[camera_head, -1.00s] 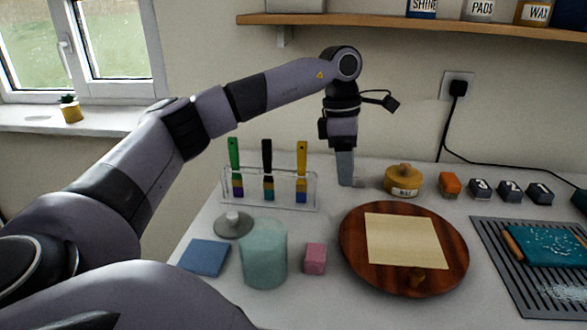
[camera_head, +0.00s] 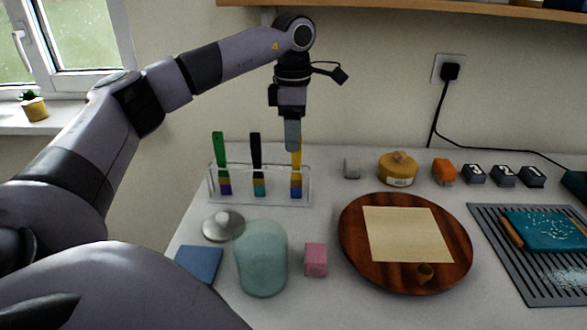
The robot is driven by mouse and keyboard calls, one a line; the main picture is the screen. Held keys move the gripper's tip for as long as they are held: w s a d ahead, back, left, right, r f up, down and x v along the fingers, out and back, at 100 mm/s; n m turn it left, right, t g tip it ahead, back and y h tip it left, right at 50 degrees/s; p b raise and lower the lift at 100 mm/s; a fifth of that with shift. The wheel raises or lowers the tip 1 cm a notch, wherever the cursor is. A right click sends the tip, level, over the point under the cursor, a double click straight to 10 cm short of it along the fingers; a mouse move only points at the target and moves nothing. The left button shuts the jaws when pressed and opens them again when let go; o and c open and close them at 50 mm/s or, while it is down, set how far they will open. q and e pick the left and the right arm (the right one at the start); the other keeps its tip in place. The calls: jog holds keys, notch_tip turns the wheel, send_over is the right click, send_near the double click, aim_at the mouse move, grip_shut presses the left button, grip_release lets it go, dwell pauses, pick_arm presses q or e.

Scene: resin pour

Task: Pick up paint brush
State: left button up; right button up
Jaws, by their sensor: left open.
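Three paint brushes stand upright in a clear rack (camera_head: 232,198) at the back left of the table. The brushes have a green handle (camera_head: 219,150), a black handle (camera_head: 256,152) and a yellow handle (camera_head: 297,158). My left gripper (camera_head: 292,148) points down over the yellow brush and hides the top of its handle. The gripper is open. I cannot tell whether its fingers are around the handle or behind it. My right gripper is not in view.
A round wooden board (camera_head: 355,255) with a beige sheet (camera_head: 408,235) lies at centre right. A wax tin (camera_head: 398,170) stands at the back.

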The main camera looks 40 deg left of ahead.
pick_arm(q)
send_over(294, 178)
jog(key=f, duration=0.4)
jog(key=shift+w+a+f, duration=0.1)
jog(key=shift+w+a, duration=0.1)
jog(key=shift+a, duration=0.1)
grip_shut()
